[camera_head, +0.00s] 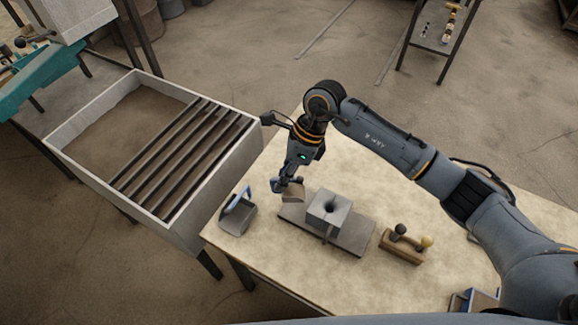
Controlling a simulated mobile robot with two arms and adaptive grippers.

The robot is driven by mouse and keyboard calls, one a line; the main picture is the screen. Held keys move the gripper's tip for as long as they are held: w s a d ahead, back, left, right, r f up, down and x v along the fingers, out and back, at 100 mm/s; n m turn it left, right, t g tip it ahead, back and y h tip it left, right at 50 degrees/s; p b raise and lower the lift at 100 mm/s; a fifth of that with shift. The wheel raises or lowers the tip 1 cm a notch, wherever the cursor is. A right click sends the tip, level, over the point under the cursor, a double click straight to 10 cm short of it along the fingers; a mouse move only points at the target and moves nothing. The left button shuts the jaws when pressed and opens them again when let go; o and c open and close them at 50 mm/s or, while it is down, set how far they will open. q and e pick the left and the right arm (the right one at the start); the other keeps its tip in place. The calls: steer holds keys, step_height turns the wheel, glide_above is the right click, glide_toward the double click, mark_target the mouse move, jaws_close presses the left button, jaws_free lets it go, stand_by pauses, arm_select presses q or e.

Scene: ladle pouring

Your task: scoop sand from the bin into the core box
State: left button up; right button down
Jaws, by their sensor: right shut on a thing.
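My right gripper (287,182) is shut on a small scoop (293,194) with a blue part at its left. It holds it above the table, just left of the core box. The core box (329,207) is a grey block with a dark round hole in its top, on a flat dark plate. The scoop's pan looks brownish; I cannot tell whether sand is in it. The bin (72,163) is a large pale open box at the left. Brown sand (122,126) shows inside, partly under several dark bars. My left gripper is not in view.
A grey tool with a blue handle (238,216) lies on the pale table (300,270) near the bin. A wooden block with two knobs (402,246) is right of the core box. Another blue-edged item (474,300) is at the bottom right. The table's front middle is clear.

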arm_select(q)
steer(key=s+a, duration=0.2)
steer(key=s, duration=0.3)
arm_select(e)
steer(key=shift+s+d+p, duration=0.15)
steer(key=shift+s+d, duration=0.05)
steer(key=shift+d, duration=0.25)
steer(key=shift+s+d+p, duration=0.15)
steer(key=shift+s+d, duration=0.05)
steer(key=shift+d, duration=0.25)
steer(key=d, duration=0.3)
steer(key=shift+f+p, duration=0.2)
steer(key=shift+p, duration=0.15)
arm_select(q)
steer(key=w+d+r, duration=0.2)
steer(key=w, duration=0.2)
arm_select(e)
steer(key=shift+d, duration=0.2)
arm_select(q)
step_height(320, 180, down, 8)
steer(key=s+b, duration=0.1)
steer(key=b, duration=0.6)
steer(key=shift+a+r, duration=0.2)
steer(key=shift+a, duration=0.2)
arm_select(e)
steer(key=d+y, duration=0.6)
steer(key=shift+s+n+y, duration=0.35)
steer(key=shift+n+y, duration=0.05)
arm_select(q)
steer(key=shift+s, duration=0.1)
